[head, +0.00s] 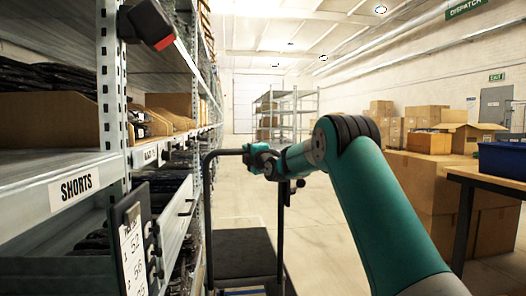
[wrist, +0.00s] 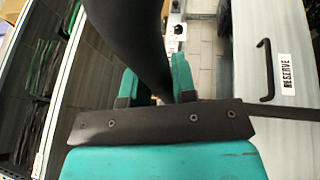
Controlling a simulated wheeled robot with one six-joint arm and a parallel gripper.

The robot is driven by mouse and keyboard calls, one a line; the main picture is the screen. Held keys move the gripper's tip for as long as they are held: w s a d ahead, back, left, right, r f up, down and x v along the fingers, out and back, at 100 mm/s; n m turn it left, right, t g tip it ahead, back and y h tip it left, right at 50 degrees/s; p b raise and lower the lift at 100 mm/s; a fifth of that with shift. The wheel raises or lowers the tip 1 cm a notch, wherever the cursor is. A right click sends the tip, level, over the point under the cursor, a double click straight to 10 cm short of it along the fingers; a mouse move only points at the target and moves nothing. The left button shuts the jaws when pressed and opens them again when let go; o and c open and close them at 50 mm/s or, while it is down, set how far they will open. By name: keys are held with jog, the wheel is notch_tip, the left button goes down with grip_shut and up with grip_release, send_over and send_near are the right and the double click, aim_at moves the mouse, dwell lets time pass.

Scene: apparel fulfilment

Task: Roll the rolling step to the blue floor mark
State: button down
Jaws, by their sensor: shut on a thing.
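The rolling step (head: 240,257) stands in the aisle beside the left shelving, with a dark flat top and a black tubular handrail (head: 207,215). My gripper (head: 257,160) is shut on the top bar of the handrail. In the wrist view the black rail (wrist: 130,35) passes between the teal fingers of my gripper (wrist: 153,88). A strip of blue (head: 245,292) shows at the bottom edge of the head view, under the step's top. I cannot tell whether it is the floor mark or part of the step. The step's wheels are hidden.
Shelving with a SHORTS label (head: 76,188) runs close along the left. A table (head: 490,181) with a blue bin (head: 503,160) and stacked cartons (head: 430,180) stand at the right. Pale floor (head: 238,195) is open ahead, up to a far rack (head: 285,118).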

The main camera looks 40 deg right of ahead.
jog(key=shift+w+d, duration=0.1)
jog(key=shift+w, duration=0.05)
jog(key=c, duration=0.9)
grip_release()
jog(key=shift+c, duration=0.2)
jog(key=s+a+f+b, duration=0.2)
jog(key=s+f, duration=0.1)
jog(key=s, duration=1.4)
jog(key=shift+b, duration=0.35)
